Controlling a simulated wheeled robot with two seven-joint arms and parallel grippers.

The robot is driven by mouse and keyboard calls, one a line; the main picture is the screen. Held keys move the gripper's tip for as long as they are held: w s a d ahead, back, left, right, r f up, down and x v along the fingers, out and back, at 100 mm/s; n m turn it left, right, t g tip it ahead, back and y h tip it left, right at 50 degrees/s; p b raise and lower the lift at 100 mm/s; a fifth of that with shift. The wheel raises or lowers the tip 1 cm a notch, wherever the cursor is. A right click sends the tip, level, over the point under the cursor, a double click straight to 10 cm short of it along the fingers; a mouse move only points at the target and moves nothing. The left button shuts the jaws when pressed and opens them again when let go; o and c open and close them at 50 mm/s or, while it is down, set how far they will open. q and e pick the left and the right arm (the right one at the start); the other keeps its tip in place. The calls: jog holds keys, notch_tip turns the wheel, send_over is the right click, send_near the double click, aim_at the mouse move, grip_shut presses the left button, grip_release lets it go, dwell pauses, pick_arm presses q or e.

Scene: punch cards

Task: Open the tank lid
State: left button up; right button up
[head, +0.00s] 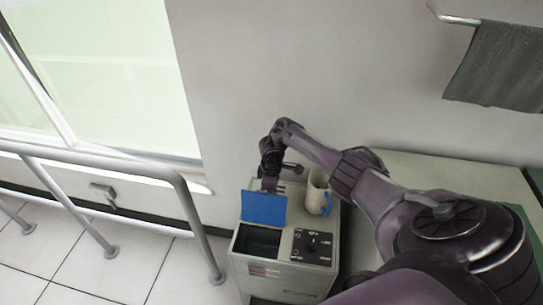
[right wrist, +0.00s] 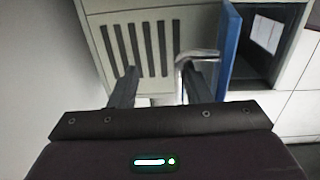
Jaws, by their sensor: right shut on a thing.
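The blue tank lid (head: 264,208) stands raised at the back of the dark tank opening (head: 257,242) in the grey machine (head: 265,281). In the right wrist view the lid (right wrist: 229,50) shows nearly edge-on at the right, with a silver bent handle (right wrist: 193,57) on its outer side. My right gripper (head: 269,184) is behind the lid, its fingertips partly hidden. In the wrist view my right gripper (right wrist: 160,82) is shut on the lid's handle, with the fingers still some way apart. My left gripper is not in view.
A control panel (head: 312,247) is right of the tank. Vent slots (right wrist: 138,47) are behind the lid. A metal railing (head: 120,168) is on the left; the wall is behind.

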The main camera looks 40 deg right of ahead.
jog(key=shift+d, duration=0.45)
notch_tip(320, 180, up, 8)
jog(key=a+p, duration=0.1)
jog(key=shift+s+a+f, duration=0.1)
jog(key=shift+s, duration=0.05)
dwell(0.3)
